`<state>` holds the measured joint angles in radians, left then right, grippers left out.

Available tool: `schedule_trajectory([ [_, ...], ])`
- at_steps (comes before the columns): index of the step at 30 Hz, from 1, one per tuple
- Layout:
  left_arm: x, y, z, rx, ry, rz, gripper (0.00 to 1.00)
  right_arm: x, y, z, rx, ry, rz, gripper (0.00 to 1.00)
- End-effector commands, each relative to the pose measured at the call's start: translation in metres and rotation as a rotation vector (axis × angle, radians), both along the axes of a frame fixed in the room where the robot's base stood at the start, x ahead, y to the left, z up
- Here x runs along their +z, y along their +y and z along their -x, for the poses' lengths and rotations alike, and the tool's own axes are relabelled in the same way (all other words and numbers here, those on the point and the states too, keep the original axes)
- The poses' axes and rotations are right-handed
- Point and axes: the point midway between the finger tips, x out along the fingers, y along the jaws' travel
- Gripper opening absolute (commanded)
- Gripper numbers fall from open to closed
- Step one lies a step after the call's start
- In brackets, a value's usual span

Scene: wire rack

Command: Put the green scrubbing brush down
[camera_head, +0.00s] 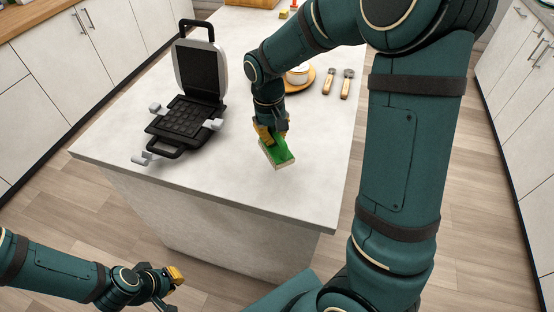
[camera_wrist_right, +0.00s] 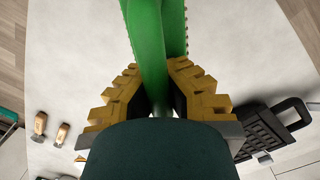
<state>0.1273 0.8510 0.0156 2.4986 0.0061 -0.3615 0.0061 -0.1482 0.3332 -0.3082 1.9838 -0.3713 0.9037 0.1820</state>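The green scrubbing brush (camera_head: 278,152) is at my right gripper (camera_head: 270,132), over the front part of the white counter. Its pale bristle side faces down; I cannot tell whether it touches the counter. In the right wrist view, the brush's green handle (camera_wrist_right: 155,50) lies between the two yellow fingers of my right gripper (camera_wrist_right: 157,95), which are closed around it. My left gripper (camera_head: 175,290) is low at the left, off the counter and away from the brush. Whether it is open or shut does not show clearly.
An open waffle maker (camera_head: 185,118) stands on the counter (camera_head: 215,185) at left. A cup (camera_head: 298,74) on a wooden saucer (camera_head: 308,82) and two wooden-handled tools (camera_head: 338,84) lie behind at right. The counter's front is clear.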

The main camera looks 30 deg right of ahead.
Motion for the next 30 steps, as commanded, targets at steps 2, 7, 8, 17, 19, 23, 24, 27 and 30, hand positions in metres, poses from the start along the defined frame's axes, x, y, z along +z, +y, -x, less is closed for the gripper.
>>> schedule_trajectory([
  [2,-0.004,0.0,0.001,-0.002,0.002,0.0,0.0,-0.016,0.0,0.0,0.001,0.003,0.001,0.0],
  [7,-0.006,0.0,0.002,-0.003,0.005,0.001,0.0,-0.03,0.0,0.0,0.001,0.0,0.0,0.0],
  [8,-0.007,0.0,0.002,-0.004,0.005,0.001,0.0,-0.031,0.0,0.0,0.0,0.001,0.0,0.0],
  [17,-0.014,-0.001,0.004,-0.007,0.01,0.002,0.0,-0.066,0.0,0.0,0.0,0.002,0.001,0.0],
  [19,-0.014,-0.001,0.005,-0.008,0.01,0.002,0.0,-0.067,0.0,0.0,0.0,0.0,0.0,0.0],
  [23,-0.013,-0.001,0.004,-0.008,0.01,0.002,0.0,-0.066,0.0,0.0,0.0,-0.001,0.0,0.0],
  [24,-0.013,-0.001,0.005,-0.008,0.01,0.002,0.0,-0.066,0.0,0.0,0.0,-0.001,0.0,0.0],
  [27,-0.015,-0.001,0.005,-0.008,0.011,0.002,0.0,-0.069,0.0,0.0,0.0,-0.001,0.0,0.0],
  [30,-0.015,-0.001,0.005,-0.009,0.011,0.002,0.0,-0.07,0.0,0.0,0.0,-0.001,0.0,0.12],
])
